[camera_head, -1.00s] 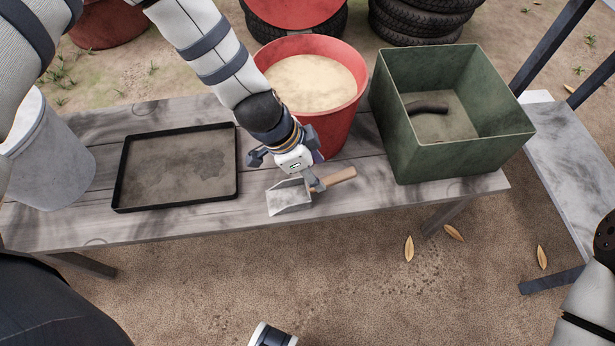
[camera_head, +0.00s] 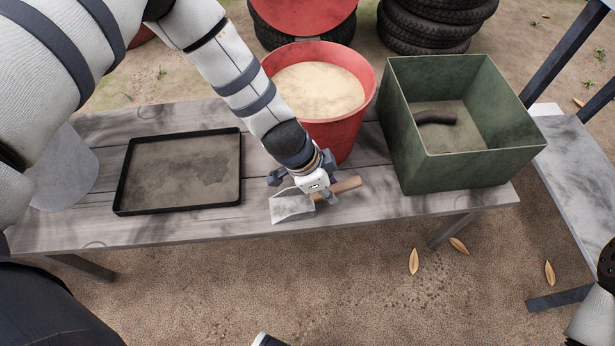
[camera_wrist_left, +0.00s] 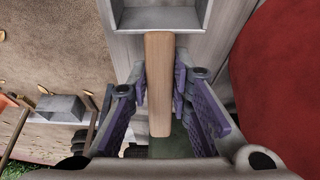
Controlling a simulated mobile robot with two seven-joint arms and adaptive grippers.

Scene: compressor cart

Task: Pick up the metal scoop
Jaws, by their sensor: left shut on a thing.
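The metal scoop has a grey metal pan (camera_head: 291,207) and a wooden handle (camera_head: 346,186). It is at the front of the wooden bench, right of the black tray, with its pan to the left. My left gripper (camera_head: 318,194) reaches down over the scoop and is shut on its handle near the pan. In the left wrist view, the handle (camera_wrist_left: 159,75) runs between the purple finger pads, with the pan (camera_wrist_left: 160,17) at the top. Whether the scoop is clear of the bench cannot be told. My right gripper is not in view.
The bench (camera_head: 200,228) also bears a black tray (camera_head: 120,190), a red bucket (camera_head: 330,135) of pale grainy material behind the scoop, a green bin (camera_head: 455,175) holding a dark curved piece, and a grey bucket (camera_head: 68,175) at left. Tires (camera_head: 430,25) stand behind.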

